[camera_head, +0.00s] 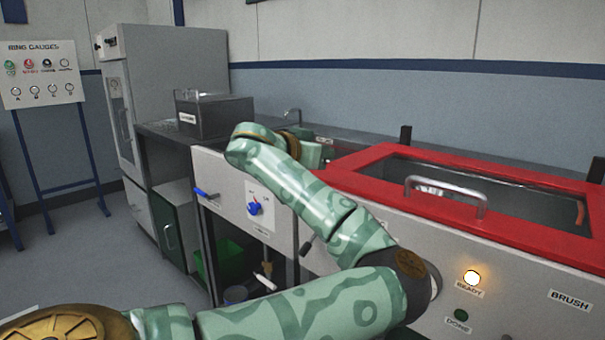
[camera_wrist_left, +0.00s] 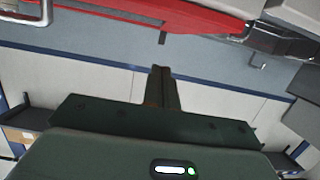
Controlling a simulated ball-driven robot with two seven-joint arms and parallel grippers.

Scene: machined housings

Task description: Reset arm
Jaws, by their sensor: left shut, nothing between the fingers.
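My left arm comes in from the lower left of the head view, bends at the elbow and reaches toward the counter. Its gripper end is largely hidden behind the wrist in that view, close to the red lid's left corner. In the left wrist view my left gripper (camera_wrist_left: 161,72) is shut, with its fingers together and nothing between them. The red-framed lid (camera_head: 350,168) with a metal handle (camera_head: 446,190) sits on the washer at the right. Red also shows at the top of the left wrist view (camera_wrist_left: 160,12). My right gripper is not in view.
A dark labelled box (camera_head: 215,117) stands on the counter behind my arm. A blue valve (camera_head: 254,208) and a lit READY lamp (camera_head: 472,277) are on the front panels. A grey cabinet (camera_head: 170,60) and a ring gauge board (camera_head: 42,75) stand at the left. Floor is open at left.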

